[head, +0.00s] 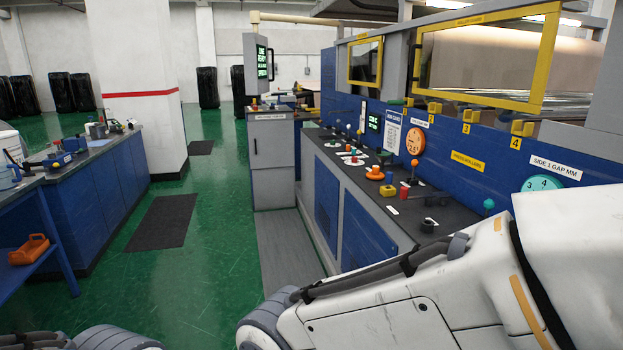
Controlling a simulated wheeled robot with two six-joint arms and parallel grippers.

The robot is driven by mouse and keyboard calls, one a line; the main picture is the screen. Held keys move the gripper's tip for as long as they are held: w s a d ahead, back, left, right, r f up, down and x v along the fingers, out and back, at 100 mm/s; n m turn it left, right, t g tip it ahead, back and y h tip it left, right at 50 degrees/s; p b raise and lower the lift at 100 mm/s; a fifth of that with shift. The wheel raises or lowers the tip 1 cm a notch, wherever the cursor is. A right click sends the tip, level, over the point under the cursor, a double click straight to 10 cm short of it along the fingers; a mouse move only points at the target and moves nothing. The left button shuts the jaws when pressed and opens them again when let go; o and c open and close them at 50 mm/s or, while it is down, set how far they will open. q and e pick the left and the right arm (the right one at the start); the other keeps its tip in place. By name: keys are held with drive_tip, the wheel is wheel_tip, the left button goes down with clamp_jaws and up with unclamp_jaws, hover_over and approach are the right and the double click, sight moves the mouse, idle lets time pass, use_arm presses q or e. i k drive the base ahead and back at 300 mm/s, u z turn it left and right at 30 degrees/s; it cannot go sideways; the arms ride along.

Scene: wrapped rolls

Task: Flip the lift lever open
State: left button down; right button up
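A control console (430,207) with a dark top and blue front runs along the right side. Several small levers and knobs stand on it, including a red-topped one (404,191), an orange one (374,173), a yellow one (388,190) and a teal ball knob (488,205). I cannot tell which is the lift lever; its label is too small to read. My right arm crosses the lower right and hides the console's near end. Its gripper is out of view. Parts of my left arm show at the bottom left; that gripper is also out of view.
A blue workbench (100,185) with tools stands at the left, with an orange carrier (28,249) below its near end. Dark mats (160,221) lie on the open green floor. A grey cabinet (272,160) and a white pillar (142,80) stand farther back.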

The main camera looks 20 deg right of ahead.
sight(404, 191)
drive_tip(key=u, duration=0.15)
drive_tip(key=i, duration=1.95)
drive_tip(key=z, duration=0.55)
drive_tip(key=i, duration=1.1)
drive_tip(key=z, duration=1.55)
drive_tip(key=i, duration=0.65)
drive_tip(key=z, duration=0.5)
